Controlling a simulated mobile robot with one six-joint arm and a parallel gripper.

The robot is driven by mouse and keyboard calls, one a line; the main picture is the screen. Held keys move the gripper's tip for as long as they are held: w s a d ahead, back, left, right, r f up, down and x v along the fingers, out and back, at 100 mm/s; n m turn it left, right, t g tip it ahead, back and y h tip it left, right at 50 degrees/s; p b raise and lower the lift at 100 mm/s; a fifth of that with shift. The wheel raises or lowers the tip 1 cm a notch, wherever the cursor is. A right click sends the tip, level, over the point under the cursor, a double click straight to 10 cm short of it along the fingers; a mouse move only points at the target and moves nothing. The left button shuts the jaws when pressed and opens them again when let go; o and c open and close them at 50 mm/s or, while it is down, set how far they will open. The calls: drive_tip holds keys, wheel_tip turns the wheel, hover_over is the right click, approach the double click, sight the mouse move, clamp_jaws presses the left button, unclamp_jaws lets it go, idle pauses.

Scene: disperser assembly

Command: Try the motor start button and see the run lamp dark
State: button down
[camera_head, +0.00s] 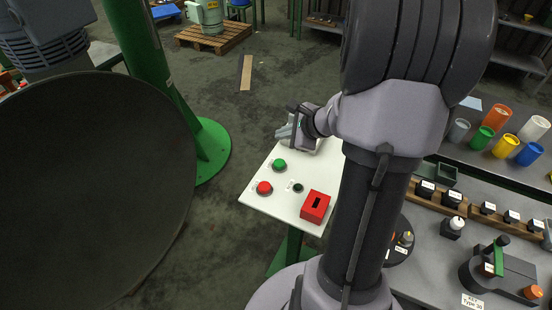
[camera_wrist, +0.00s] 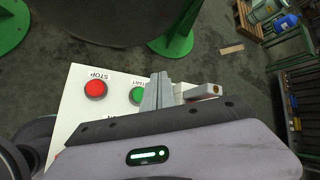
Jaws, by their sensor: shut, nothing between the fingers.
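The white control panel (camera_head: 262,201) stands on a green post in the head view. It bears a green button (camera_head: 280,165), a red button (camera_head: 264,188) and a small round lamp (camera_head: 298,187) that looks dark. In the wrist view the green button (camera_wrist: 136,96) is labelled START and the red button (camera_wrist: 95,89) STOP. My gripper (camera_head: 286,131) is shut and empty at the panel's far edge, beyond the green button. In the wrist view my gripper (camera_wrist: 158,88) partly covers the green button's right side; contact cannot be told. The lamp is hidden there.
A red slotted box (camera_head: 315,206) sits at the panel's near right corner. A large dark disc (camera_head: 90,190) and a green column (camera_head: 150,60) stand left. The floor beyond the panel is mostly clear.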

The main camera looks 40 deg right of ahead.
drive_tip(key=b, duration=0.7)
hover_over(277, 161)
drive_tip(key=s, duration=0.2)
wheel_tip(277, 161, down, 8)
drive_tip(key=shift+d+f, duration=0.1)
drive_tip(key=shift+f, duration=0.35)
drive_tip(key=shift+b, duration=0.3)
idle(0.8)
drive_tip(key=shift+f+b, duration=0.4)
drive_tip(key=shift+b, duration=0.1)
drive_tip(key=shift+f+b, duration=0.85)
drive_tip(key=shift+b, duration=0.1)
idle(0.7)
idle(0.3)
drive_tip(key=shift+r+p, duration=1)
drive_tip(key=shift+r, duration=0.3)
